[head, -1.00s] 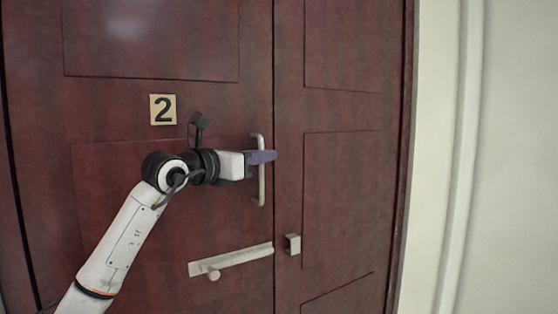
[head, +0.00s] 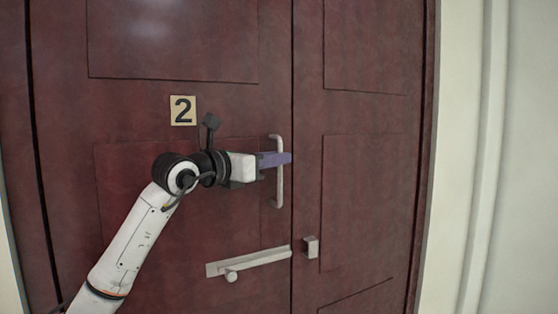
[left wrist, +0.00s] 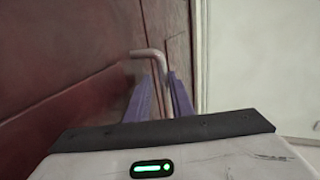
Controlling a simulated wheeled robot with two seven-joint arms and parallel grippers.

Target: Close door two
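Door two is a dark red panelled door leaf (head: 150,100) with a number 2 plate (head: 183,110). It looks about flush with the leaf to its right (head: 365,115), along a vertical seam; a small gap cannot be ruled out. Its light upright handle (head: 277,190) is near that seam. My left gripper (head: 277,160) has its purple fingers at the handle's middle. In the left wrist view, the handle (left wrist: 150,53) runs between the two close-set fingers (left wrist: 163,90), which look shut on it; the contact itself is hidden. My right gripper is not in view.
A light slide bar with a knob (head: 245,263) sits low on door two, beside a small block (head: 311,247) on the other leaf. A pale wall and frame (head: 510,150) stand at the right.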

